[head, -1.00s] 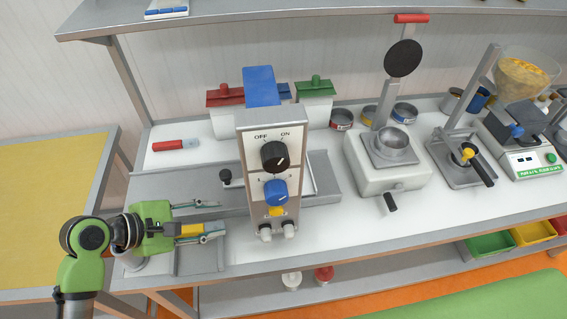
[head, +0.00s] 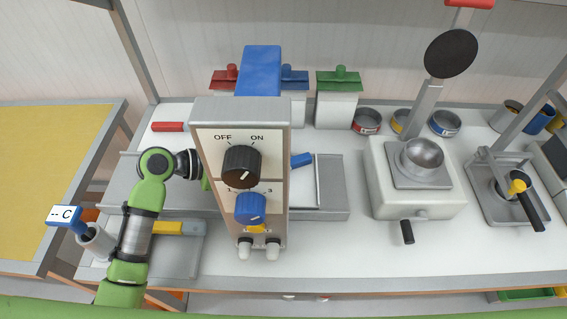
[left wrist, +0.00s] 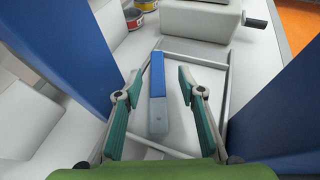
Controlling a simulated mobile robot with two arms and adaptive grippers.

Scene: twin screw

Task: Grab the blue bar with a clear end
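The blue bar (left wrist: 157,85) lies on a white surface inside a grey frame in the left wrist view. Its near end (left wrist: 158,118) is pale grey and looks see-through. In the head view only the blue part (head: 301,160) of the bar shows, to the right of the control box. My left gripper (left wrist: 160,80) is open, with one teal-padded finger on each side of the bar and gaps between. How high it is above the bar is hard to tell. In the head view the control box hides the gripper. My right gripper is not in view.
The control box (head: 240,180) with knobs stands between the head camera and my left gripper. A yellow bar (head: 175,228) and a red bar (head: 168,127) lie to its left. A press with a bowl (head: 415,190) stands at the right. Blue panels (left wrist: 65,60) flank the wrist view.

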